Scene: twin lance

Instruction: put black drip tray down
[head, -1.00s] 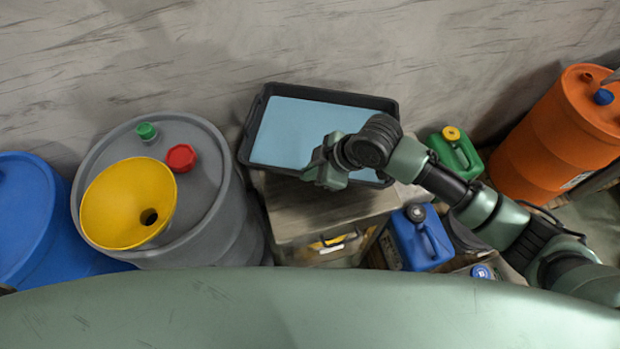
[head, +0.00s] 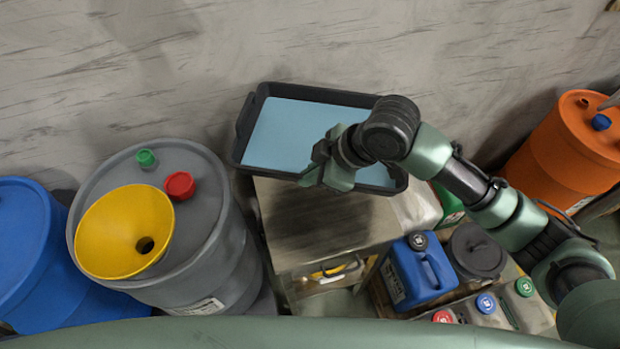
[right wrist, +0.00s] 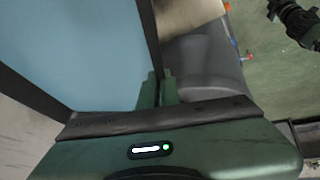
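The black drip tray (head: 241,151) has a dark rim and a pale blue inside floor. In the head view it is above the back part of a worn metal cabinet (head: 308,228), by the wall. I cannot tell whether it touches the cabinet top. My right gripper (head: 310,171) is at the tray's near side and hides part of it. In the right wrist view, the fingers of my right gripper (right wrist: 157,88) close around the tray's dark wall (right wrist: 146,38). My left gripper does not show in the head view.
A grey drum (head: 219,237) with a yellow funnel (head: 108,235) stands left of the cabinet, and a blue drum (head: 25,245) farther left. A blue canister (head: 408,277) and several cans stand to the right. An orange drum (head: 563,150) is far right. The cabinet's front top is bare.

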